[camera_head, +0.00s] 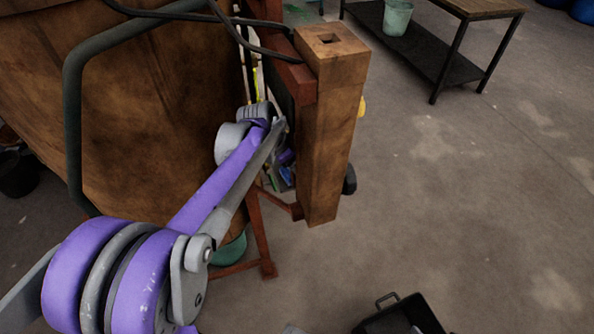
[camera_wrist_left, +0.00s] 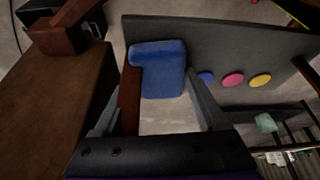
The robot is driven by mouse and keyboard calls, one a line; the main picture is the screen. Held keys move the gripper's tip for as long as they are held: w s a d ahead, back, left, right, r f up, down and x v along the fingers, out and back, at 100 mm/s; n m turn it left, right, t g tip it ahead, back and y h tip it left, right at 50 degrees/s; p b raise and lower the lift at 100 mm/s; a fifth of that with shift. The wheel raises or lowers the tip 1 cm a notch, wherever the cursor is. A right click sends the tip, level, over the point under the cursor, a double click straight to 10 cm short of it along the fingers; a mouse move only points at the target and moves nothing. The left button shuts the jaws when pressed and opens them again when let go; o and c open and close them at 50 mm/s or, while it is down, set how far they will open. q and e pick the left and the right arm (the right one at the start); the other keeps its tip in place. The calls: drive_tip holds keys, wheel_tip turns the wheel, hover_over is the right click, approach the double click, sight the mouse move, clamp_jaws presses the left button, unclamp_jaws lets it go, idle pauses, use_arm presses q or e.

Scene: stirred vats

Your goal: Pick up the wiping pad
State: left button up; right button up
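In the left wrist view a blue, soft-edged pad (camera_wrist_left: 165,72), likely the wiping pad, sits against a dark panel, beside a reddish-brown bar. My left gripper (camera_wrist_left: 155,108) is open, with one grey finger on each side of the lower part of the view. The pad lies just beyond and between the fingertips; I cannot tell whether they touch it. In the head view my left arm reaches from the lower left to behind the wooden post, and its fingers are hidden there. My right gripper is not in view.
The thick wooden post (camera_head: 331,150) stands close to my left wrist, beside a large brown vat (camera_head: 150,110). The dark panel (camera_wrist_left: 225,45) carries blue, pink and yellow round knobs. A table (camera_head: 440,60) with a bucket (camera_head: 397,16) stands behind. Floor at right is clear.

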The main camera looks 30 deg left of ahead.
use_arm(q)
drive_tip(key=c, duration=0.6)
drive_tip(key=shift+r, duration=0.45)
drive_tip(key=shift+c, duration=0.2)
drive_tip(key=shift+s+a+r, duration=0.15)
drive_tip(key=shift+r, duration=0.1)
drive_tip(key=s+a, duration=0.4)
drive_tip(key=s, duration=0.3)
wheel_tip(320, 180, up, 14)
drive_tip(key=p, duration=0.3)
drive_tip(key=shift+w+f, duration=0.15)
drive_tip(key=shift+w, duration=0.1)
